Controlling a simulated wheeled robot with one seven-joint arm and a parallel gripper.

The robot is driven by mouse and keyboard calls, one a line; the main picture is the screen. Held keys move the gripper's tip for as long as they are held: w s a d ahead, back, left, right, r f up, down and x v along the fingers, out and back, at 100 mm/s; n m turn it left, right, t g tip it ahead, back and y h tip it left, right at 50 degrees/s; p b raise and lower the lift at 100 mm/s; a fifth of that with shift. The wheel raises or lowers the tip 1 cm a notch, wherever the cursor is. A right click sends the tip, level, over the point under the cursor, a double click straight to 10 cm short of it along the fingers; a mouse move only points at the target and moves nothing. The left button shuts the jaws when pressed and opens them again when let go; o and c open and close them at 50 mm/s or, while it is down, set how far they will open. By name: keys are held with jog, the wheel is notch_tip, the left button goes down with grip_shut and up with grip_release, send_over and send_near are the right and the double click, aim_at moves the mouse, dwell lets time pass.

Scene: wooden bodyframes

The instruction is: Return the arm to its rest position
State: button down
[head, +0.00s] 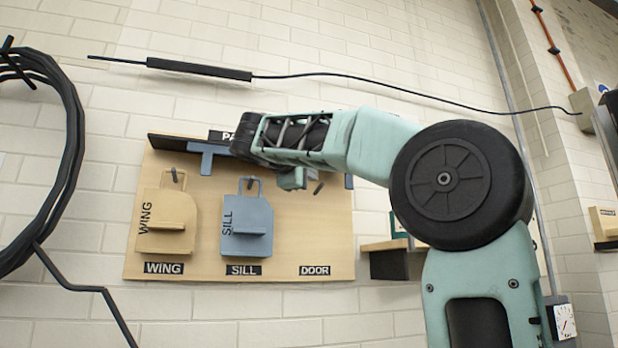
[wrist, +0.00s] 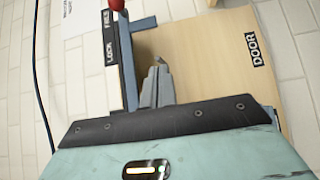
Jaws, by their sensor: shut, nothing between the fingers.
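My arm reaches up and to the left across the head view, bent at a large black joint. Its forearm passes in front of the top of a wooden board (head: 290,255). In the wrist view, my gripper (wrist: 159,64) is shut and empty, its grey fingers pointing at the board. The board also shows there (wrist: 215,60), with its DOOR label at the right. In the head view my fingers cannot be made out clearly behind or beneath the wrist.
A tan wing template (head: 170,218) and a blue-grey sill template (head: 250,215) hang on the board. The peg (head: 318,188) above DOOR is bare. A black cable (head: 350,78) crosses above; a coil (head: 72,150) hangs left. A shelf (head: 385,246) is beside my arm.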

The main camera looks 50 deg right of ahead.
dwell(0.3)
jog(key=w+a+f+n+t+y, duration=0.25)
jog(key=w+a+f, duration=0.25)
jog(key=f, duration=0.3)
jog(key=w+a+f+n+t+y, duration=0.25)
jog(key=w+a+f, duration=0.2)
jog(key=f, duration=0.35)
jog(key=a+f+n+g+y+b, duration=0.2)
jog(key=a+f+y, duration=0.5)
jog(key=a+f, duration=1)
jog(key=s+a+f+g+y, duration=0.2)
jog(key=s+a+f, duration=0.35)
jog(key=f, duration=0.35)
jog(key=s+a+f+g+y, duration=0.1)
jog(key=s+a+f+y, duration=0.1)
jog(key=s+a+f, duration=0.6)
jog(key=s+a+f+m+g+y+b, duration=0.1)
jog(key=s+f+g+y, duration=0.1)
jog(key=s+f, duration=1)
jog(key=shift+s+a+f+g, duration=0.2)
jog(key=shift+s+g, duration=0.5)
jog(key=shift+s, duration=0.1)
